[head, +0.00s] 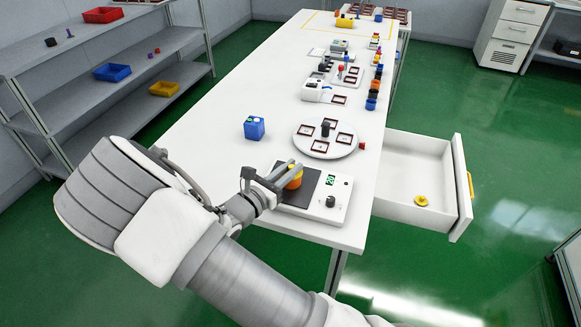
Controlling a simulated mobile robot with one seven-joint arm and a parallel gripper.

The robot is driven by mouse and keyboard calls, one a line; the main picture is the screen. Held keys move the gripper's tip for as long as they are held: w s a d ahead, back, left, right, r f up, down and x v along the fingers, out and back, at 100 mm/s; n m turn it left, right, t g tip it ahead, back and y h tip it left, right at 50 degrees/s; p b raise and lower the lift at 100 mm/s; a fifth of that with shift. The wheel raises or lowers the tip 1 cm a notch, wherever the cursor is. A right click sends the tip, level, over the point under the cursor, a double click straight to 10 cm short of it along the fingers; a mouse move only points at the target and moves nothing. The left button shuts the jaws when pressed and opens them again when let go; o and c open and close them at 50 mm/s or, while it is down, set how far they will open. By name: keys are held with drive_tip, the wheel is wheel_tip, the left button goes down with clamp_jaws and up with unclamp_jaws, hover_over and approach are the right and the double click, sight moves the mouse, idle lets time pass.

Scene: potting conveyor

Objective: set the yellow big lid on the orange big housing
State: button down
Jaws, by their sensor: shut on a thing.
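The orange big housing (294,184) stands on the dark plate of a white device near the table's front end. A yellow piece, which looks like the yellow big lid (294,170), is at the top of the housing, between my fingers. My gripper (281,176) reaches in from the left and appears shut on this lid. The fingers hide part of the lid and housing. I cannot tell whether the lid is fully seated or slightly above the housing.
The white device (325,207) has a green display and a dark knob. A blue box (254,128) and a round white turntable (312,147) stand behind it. An open drawer (400,208) at the right holds another yellow round piece (421,200). Several small parts line the table's far right.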

drive_tip(key=c, duration=0.8)
unclamp_jaws()
drive_tip(key=shift+o, duration=0.2)
drive_tip(key=shift+s+a, duration=0.1)
drive_tip(key=v, duration=1.7)
drive_tip(key=shift+s+p, duration=0.15)
drive_tip(key=shift+p, duration=0.15)
